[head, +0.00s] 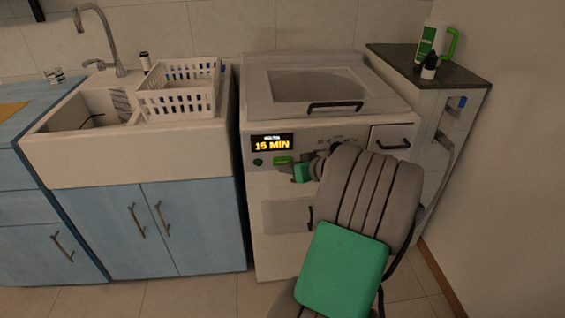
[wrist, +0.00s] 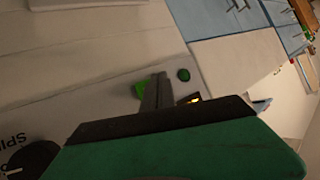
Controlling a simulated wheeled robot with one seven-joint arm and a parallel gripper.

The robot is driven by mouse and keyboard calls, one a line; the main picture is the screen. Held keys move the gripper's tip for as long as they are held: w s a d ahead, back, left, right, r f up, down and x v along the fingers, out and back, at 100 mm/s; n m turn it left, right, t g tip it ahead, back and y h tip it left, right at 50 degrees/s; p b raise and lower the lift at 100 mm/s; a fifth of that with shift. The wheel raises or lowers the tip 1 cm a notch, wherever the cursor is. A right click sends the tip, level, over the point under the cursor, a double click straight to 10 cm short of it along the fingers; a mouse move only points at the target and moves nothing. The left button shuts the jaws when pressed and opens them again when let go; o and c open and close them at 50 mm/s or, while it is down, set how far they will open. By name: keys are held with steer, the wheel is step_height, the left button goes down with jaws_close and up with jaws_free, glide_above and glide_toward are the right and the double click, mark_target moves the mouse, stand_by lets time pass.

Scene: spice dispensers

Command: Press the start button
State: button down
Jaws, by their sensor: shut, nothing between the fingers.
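The washing machine (head: 275,212) has a front panel with a lit display (head: 272,143) reading 15 MIN. Below the display are a round green button (head: 258,162) and a wider green rectangular button (head: 284,160); I cannot read which is marked start. In the wrist view the round button (wrist: 184,74) is clear to the right of my fingers, and the rectangular button (wrist: 141,89) is partly hidden behind them. My gripper (wrist: 158,77) is shut and empty, its tips close in front of the panel by the rectangular button. I cannot tell whether they touch. My arm hides the panel's middle right.
A sink (head: 90,125) with a white basket (head: 180,92) stands to the left above blue cabinets (head: 160,230). A narrow counter (head: 440,65) with a green-and-white bottle (head: 428,44) is at the right. The machine's drawer handle (head: 393,146) sticks out at upper right.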

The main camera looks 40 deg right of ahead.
steer(key=shift+w+d, duration=0.15)
steer(key=shift+w, duration=0.05)
steer(key=shift+w+d, duration=0.2)
steer(key=shift+w, duration=0.15)
stand_by(0.5)
steer(key=shift+s, duration=0.1)
steer(key=shift+s+a, duration=0.45)
steer(key=shift+s, duration=0.15)
steer(key=s+a, duration=0.1)
steer(key=s, duration=0.1)
steer(key=s+a, duration=0.1)
steer(key=s, duration=0.1)
steer(key=shift+a, duration=0.4)
stand_by(0.7)
